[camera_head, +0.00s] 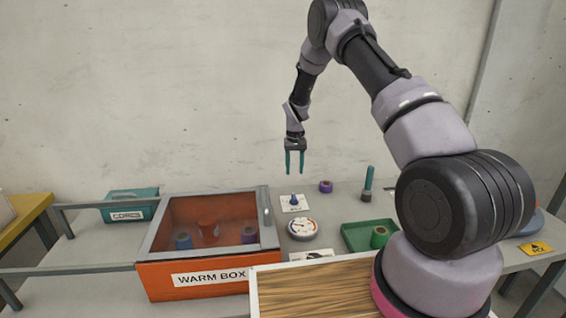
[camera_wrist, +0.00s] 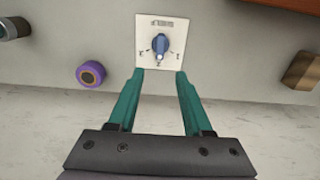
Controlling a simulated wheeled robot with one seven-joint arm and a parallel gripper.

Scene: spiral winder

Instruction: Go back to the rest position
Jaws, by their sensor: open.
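My gripper (camera_head: 294,162) is open and empty, with two teal fingers pointing down above the back of the grey bench. In the wrist view my gripper (camera_wrist: 162,78) has its fingers spread apart near a white plate (camera_wrist: 176,30). On that plate is a blue knob (camera_wrist: 160,46) with marks around it. The knob also shows in the head view (camera_head: 294,199), below my gripper and apart from it. No object is between the fingers.
An orange warm box (camera_head: 210,277) with a clear lid holds several spools. A dial gauge (camera_head: 302,229), a purple spool (camera_head: 326,186), a teal-handled tool (camera_head: 368,183) and a green tray (camera_head: 356,243) stand nearby. A teal bin (camera_head: 128,213) is at left. The air around my gripper is clear.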

